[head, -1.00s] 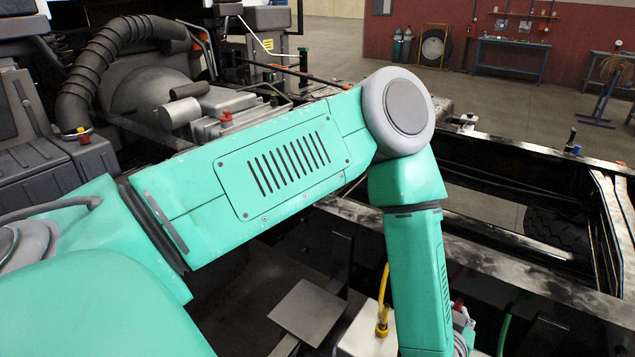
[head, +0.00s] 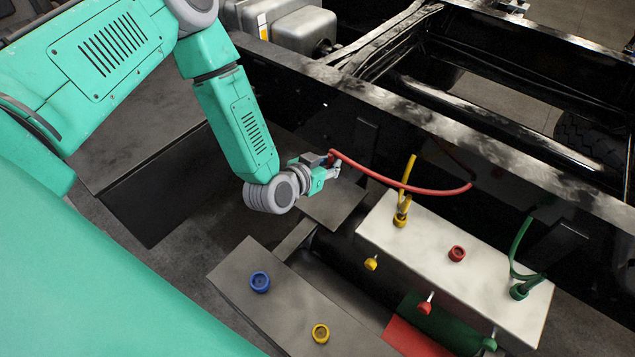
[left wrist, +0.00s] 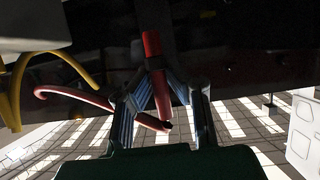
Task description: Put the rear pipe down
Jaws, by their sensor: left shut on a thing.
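My left gripper (head: 328,168) is shut on one end of a thin, curved red pipe (head: 405,186). The pipe reaches from the gripper to the right, and its far end hangs free in the air above the white box (head: 430,270). In the left wrist view, the red pipe (left wrist: 154,62) sits between the fingers of the gripper (left wrist: 165,88) and bends away to the left. A small grey plate (head: 333,208) shows below the gripper; the gap between them is hard to judge. My right gripper is in neither view.
The white box carries a yellow pipe (head: 407,178), a red fitting (head: 457,254) and a green pipe (head: 517,250). A grey box (head: 285,305) with blue and yellow fittings stands in front. The black chassis rail (head: 470,150) runs close behind the gripper.

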